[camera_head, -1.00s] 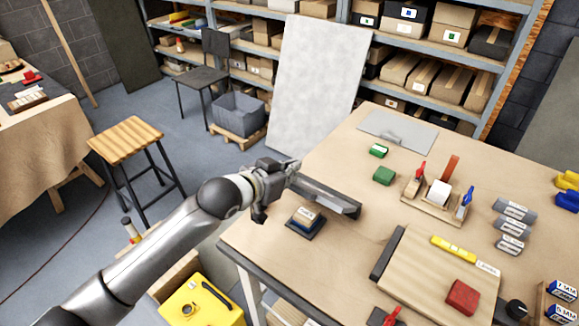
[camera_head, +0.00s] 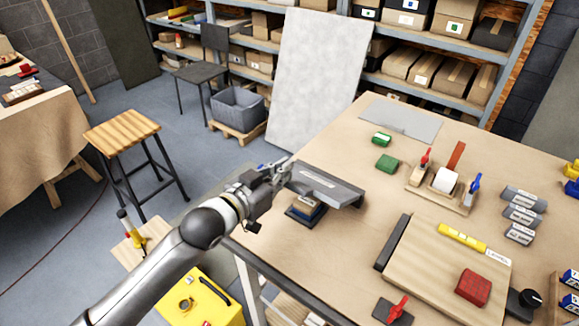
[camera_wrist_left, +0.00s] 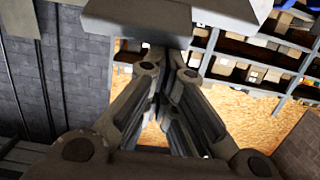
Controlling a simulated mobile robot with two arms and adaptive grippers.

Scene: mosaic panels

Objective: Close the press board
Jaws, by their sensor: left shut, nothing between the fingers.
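A flat grey board (camera_head: 328,184), which looks like the press board, is at the left side of the workbench in the head view. It hangs tilted over a small blue and tan block (camera_head: 305,208) on a dark base and partly hides it. My left gripper (camera_head: 280,172) is shut and empty at the board's left end; I cannot tell whether it touches. In the left wrist view a pale flat plate (camera_wrist_left: 140,18) crosses the top, just beyond my closed fingers (camera_wrist_left: 172,75). My right gripper is not in view.
On the workbench (camera_head: 350,240) a wooden board (camera_head: 430,285) with a dark strip lies to the right. A stool (camera_head: 122,130) and yellow case (camera_head: 205,300) are on the floor at left.

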